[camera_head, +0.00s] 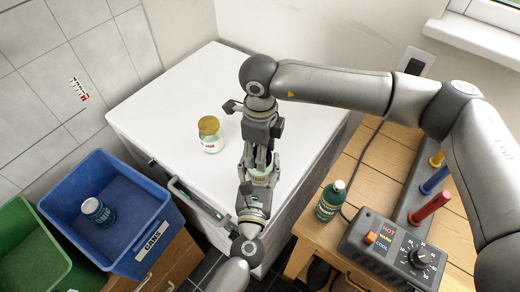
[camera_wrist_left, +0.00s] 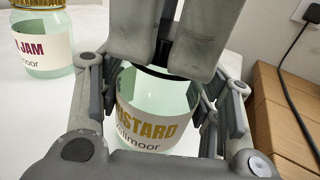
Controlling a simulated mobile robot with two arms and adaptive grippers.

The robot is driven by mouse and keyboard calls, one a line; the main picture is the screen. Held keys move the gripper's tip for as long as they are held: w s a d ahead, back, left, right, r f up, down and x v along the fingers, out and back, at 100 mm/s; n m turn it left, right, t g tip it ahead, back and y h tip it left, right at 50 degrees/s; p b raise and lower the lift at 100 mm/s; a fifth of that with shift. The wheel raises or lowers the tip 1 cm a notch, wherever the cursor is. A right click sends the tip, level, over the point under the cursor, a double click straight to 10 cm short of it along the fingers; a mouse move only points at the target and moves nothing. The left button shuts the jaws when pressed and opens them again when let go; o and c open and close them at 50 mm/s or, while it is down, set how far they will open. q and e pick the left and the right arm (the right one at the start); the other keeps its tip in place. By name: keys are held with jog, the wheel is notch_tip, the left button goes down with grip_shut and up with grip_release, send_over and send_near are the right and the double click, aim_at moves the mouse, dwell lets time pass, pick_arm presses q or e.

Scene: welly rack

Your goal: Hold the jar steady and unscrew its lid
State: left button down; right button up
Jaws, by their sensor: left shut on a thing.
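A glass jar labelled mustard (camera_wrist_left: 150,128) stands on the white top, upright. My left gripper (camera_head: 258,182) comes in from the bottom and is shut around the jar's body; its fingers show on both sides in the left wrist view. My right gripper (camera_head: 261,153) reaches down over the top of the same jar. Its grey fingers (camera_wrist_left: 178,35) cover the jar's top in the left wrist view. The lid is hidden, so I cannot tell whether these fingers grip it.
A jam jar (camera_head: 213,145) with a gold lid stands left of my grippers. A blue crate (camera_head: 150,215) holding a can and a green crate (camera_head: 25,235) are lower left. A wooden table (camera_head: 375,170) at right carries a green bottle (camera_head: 330,201) and a control box (camera_head: 392,250).

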jog(key=n, duration=0.5)
jog(key=shift+n, duration=0.3)
jog(key=n, duration=0.7)
jog(key=shift+r, duration=0.1)
jog(key=n, duration=1.1)
jog(key=shift+r, duration=0.1)
jog(key=shift+r, duration=1)
